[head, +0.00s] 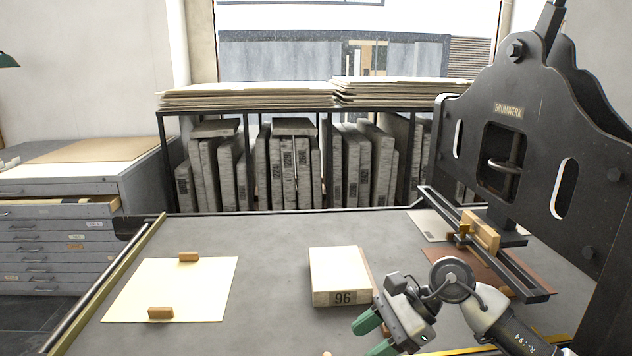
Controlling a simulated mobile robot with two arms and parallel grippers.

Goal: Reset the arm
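My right gripper (374,335) is at the bottom centre-right of the head view, on a grey arm (512,332) that comes in from the lower right. Its two green fingertips are apart with nothing seen between them. It is over the grey table, just right of and nearer than a pale stone block (335,273) with a label that looks like 96. My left gripper is not in view.
A dark press (535,130) stands at the right over the bed (390,225). A cream sheet (205,275) with two wooden blocks (189,257) (160,313) lies left. Behind are racked stone slabs (290,170) and a drawer cabinet (60,240). The bed between sheet and stone is clear.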

